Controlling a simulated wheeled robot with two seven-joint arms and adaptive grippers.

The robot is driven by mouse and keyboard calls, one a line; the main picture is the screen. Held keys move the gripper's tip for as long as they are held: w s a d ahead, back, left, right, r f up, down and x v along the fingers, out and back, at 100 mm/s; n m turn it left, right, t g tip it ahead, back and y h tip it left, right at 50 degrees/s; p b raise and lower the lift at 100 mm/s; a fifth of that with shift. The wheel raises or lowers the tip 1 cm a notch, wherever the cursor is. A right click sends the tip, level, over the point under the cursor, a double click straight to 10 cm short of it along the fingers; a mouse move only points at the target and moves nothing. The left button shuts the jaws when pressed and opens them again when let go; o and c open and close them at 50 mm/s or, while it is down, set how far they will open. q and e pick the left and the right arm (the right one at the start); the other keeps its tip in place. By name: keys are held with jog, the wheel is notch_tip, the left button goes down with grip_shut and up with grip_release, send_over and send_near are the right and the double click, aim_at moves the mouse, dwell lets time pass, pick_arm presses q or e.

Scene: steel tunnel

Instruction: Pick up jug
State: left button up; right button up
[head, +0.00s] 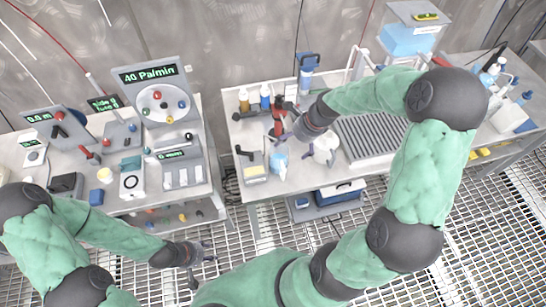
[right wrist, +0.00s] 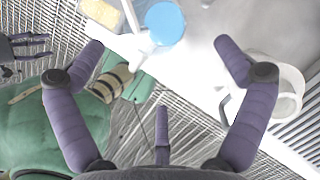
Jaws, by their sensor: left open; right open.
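The jug, a white rounded vessel (head: 326,148), stands on the right-hand bench, left of a ribbed grey drainer. In the right wrist view a white open-topped vessel (right wrist: 289,100), which looks like the same jug, sits at the right, partly covered by a finger. My right gripper (head: 290,124) is above the bench, to the left of the jug. Its fingers are spread and empty in the right wrist view (right wrist: 160,48), with the jug outside them. My left gripper (head: 200,252) is open and empty, low over the floor grating in front of the benches.
A light-blue bottle (head: 279,160) stands close left of the jug; its blue top (right wrist: 165,22) lies beyond the fingertips. A sponge holder (head: 253,168) is further left. Ribbed drainer (head: 372,134) is right. A gap separates the left bench of instruments.

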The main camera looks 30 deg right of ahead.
aim_at(282, 151)
jog(key=x, duration=0.4)
jog(key=shift+f+b, duration=0.15)
jog(key=shift+b, duration=0.25)
jog(key=x, duration=0.1)
jog(key=b+x, duration=0.1)
jog(key=x, duration=0.3)
jog(key=shift+w+a+b, duration=0.2)
jog(key=shift+w+b, duration=0.1)
jog(key=shift+w, duration=0.05)
jog(key=c, duration=1.3)
jog(key=shift+o, duration=0.2)
jog(key=shift+r, duration=0.2)
